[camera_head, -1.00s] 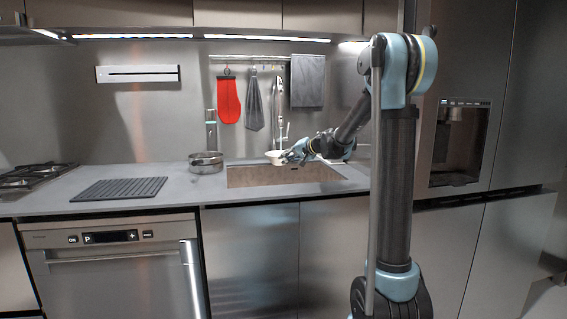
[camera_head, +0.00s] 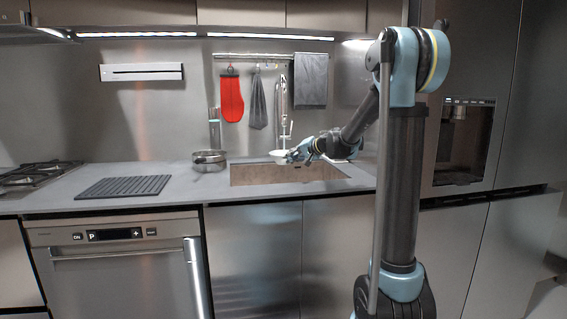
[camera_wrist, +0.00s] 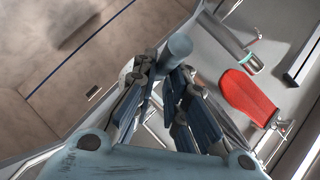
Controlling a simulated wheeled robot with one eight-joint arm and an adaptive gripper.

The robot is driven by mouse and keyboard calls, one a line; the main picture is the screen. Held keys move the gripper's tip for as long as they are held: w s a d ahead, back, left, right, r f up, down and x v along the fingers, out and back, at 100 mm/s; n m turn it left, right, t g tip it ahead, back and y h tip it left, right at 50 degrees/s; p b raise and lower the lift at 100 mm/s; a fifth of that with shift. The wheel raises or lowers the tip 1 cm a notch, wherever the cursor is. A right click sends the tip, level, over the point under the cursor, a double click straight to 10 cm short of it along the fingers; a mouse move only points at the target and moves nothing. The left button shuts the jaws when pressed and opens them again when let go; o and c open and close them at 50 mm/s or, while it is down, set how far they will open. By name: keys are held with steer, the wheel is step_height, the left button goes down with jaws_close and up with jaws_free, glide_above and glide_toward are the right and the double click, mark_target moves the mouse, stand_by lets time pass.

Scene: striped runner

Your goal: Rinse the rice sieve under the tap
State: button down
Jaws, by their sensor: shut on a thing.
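The rice sieve (camera_head: 279,153) shows as a small pale bowl above the sink in the head view. My gripper (camera_head: 291,157) is at its right side. In the wrist view my gripper (camera_wrist: 172,78) is shut on a grey-blue rounded handle (camera_wrist: 180,46), which I take to be the sieve's. The sieve's bowl is mostly hidden there. The tap (camera_head: 284,112) stands behind the sink, its upright just behind the sieve. I cannot tell whether water runs. The brown-walled sink (camera_head: 255,176) lies below the sieve, and its basin (camera_wrist: 50,50) fills the wrist view's upper left.
A pot (camera_head: 210,167) stands left of the sink. A ribbed mat (camera_head: 123,187) lies further left, near the hob (camera_head: 35,174). A red mitt (camera_head: 231,98), a dark cloth (camera_head: 257,105) and a grey towel (camera_head: 311,80) hang from the wall rail.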

steer(key=s+a, duration=0.1)
steer(key=s, duration=0.5)
steer(key=shift+a, duration=0.15)
stand_by(0.3)
stand_by(1.3)
steer(key=s+a+r, duration=0.1)
steer(key=s+r, duration=0.3)
steer(key=s, duration=0.1)
stand_by(0.5)
stand_by(0.4)
